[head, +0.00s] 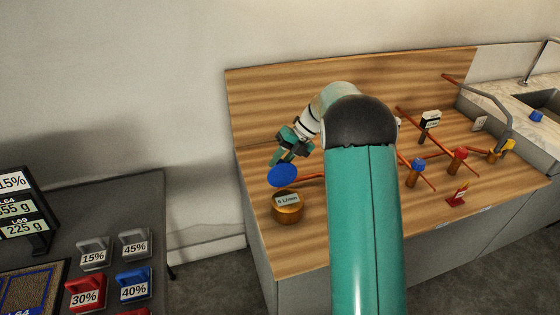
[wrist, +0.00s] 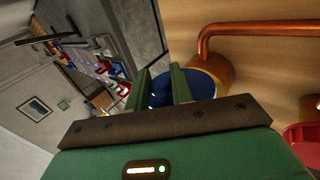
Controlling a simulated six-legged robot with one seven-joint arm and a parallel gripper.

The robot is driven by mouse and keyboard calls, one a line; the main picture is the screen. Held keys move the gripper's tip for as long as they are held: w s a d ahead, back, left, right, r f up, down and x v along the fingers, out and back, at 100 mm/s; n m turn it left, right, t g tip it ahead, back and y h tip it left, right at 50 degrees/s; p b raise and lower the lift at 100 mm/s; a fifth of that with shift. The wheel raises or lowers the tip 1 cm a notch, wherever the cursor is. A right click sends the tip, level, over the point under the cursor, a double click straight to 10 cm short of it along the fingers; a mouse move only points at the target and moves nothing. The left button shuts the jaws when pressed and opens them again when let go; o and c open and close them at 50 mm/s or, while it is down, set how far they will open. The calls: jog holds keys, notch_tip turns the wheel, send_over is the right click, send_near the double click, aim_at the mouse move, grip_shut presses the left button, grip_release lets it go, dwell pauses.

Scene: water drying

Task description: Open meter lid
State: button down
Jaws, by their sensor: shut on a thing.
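The meter (head: 287,212) is a brass-coloured cylinder near the left front edge of the wooden counter. Its label, which seems to read "0 L/min", is uncovered. Its round blue lid (head: 283,176) stands raised at the meter's back side. My gripper (head: 277,160) is just behind and above the lid, shut on it. In the wrist view my gripper's two green fingers (wrist: 160,75) are at the blue lid (wrist: 203,84), with the brass meter (wrist: 222,72) beyond it. The exact contact at the fingertips is partly hidden.
Copper pipes with a blue valve (head: 418,164) and a red valve (head: 459,154) run across the counter to the right. A sink (head: 543,104) is at the far right. A dark table (head: 130,195) with weights stands left, across a gap.

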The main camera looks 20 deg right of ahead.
jog(key=c, duration=1.2)
grip_release()
jog(key=shift+c, duration=0.2)
jog(key=v, duration=1.3)
jog(key=shift+d+r, duration=0.2)
jog(key=shift+r, duration=0.15)
